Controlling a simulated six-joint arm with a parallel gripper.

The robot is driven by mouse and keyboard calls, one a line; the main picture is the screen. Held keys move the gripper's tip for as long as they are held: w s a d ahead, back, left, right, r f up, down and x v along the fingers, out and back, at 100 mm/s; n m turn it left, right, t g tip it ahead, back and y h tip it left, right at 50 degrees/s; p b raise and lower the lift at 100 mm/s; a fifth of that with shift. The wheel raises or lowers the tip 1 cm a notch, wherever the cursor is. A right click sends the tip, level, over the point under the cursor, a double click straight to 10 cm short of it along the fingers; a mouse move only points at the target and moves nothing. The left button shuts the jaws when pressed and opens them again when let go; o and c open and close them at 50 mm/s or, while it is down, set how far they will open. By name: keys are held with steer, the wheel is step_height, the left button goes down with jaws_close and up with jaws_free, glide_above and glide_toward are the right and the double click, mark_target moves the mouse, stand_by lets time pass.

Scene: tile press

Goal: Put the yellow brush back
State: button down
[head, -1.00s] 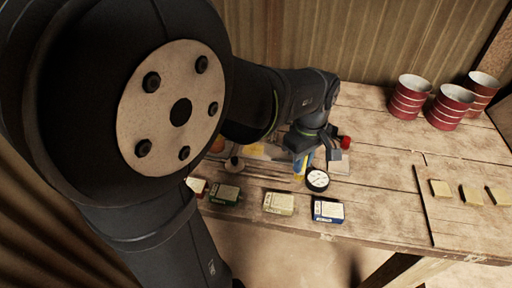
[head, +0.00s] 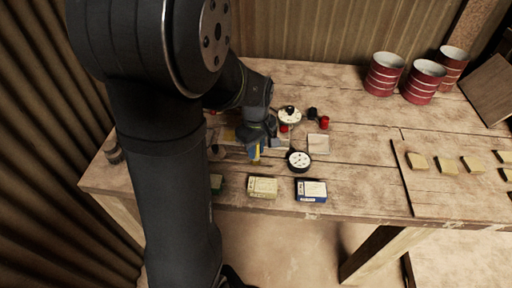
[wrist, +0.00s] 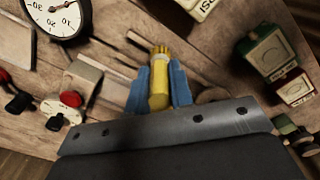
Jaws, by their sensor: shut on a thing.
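The yellow brush (wrist: 159,90) is held between the two blue fingers of my gripper (wrist: 159,76) in the wrist view. Its yellow bristle end points away from the wrist, and its other end is hidden by the gripper body. In the head view my gripper (head: 255,152) is above the workbench, left of the dial gauge. A bit of yellow shows between its fingers there. I cannot tell whether the brush touches anything below.
The dial gauge (head: 298,161), a pale square (head: 318,144), a red knob (head: 325,122) and a white disc (head: 290,115) are to the right. Boxes (head: 262,187) line the front edge. Red cans (head: 384,73) stand at the back right. Bare wood (head: 360,170) lies between gauge and tile board.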

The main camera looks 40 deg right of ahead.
steer(key=shift+f, duration=0.2)
steer(key=c, duration=1.3)
jaws_free()
steer(key=shift+r, duration=0.1)
step_height(320, 180, up, 12)
steer(key=shift+r, duration=0.15)
steer(key=shift+f, duration=4.25)
